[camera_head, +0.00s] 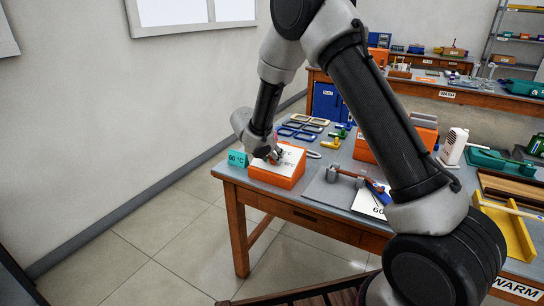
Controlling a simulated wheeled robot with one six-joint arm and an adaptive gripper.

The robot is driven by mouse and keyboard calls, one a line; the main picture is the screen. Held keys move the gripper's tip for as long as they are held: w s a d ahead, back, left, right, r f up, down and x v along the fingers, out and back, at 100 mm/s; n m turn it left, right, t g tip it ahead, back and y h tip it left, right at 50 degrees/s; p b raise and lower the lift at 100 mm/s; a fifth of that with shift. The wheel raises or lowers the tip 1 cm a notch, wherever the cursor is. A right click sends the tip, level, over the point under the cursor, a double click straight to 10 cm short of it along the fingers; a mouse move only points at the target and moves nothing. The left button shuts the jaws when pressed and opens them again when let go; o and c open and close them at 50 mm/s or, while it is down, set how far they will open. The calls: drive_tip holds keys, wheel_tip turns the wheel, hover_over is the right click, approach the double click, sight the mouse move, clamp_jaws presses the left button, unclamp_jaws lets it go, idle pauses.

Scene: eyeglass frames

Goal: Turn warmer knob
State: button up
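The warmer (272,179), an orange box with a sloped white top face bearing temperature marks, stands at the near left corner of the workbench. My gripper (272,159) points down at the left part of that white face, touching it or just above it; I cannot tell which. The knob is not clearly visible and may be hidden by my gripper. The fingers are too small and dark to tell whether they are open or shut. A teal card (237,159) reading "60 °C" stands just left of the warmer.
Several eyeglass frames (297,127) lie behind the warmer, with yellow and green tools (331,143) nearby. A hammer-like tool (340,174) lies on a grey mat to the right. A white card (372,203) reads "60". My arm covers part of the bench (240,181).

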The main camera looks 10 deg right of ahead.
drive_tip(key=shift+w+a+r, duration=0.1)
drive_tip(key=shift+w+r, duration=0.1)
drive_tip(key=o, duration=0.8)
drive_tip(key=shift+o, duration=0.8)
drive_tip(key=shift+f, duration=0.15)
drive_tip(key=shift+s, duration=0.1)
drive_tip(key=v, duration=1.2)
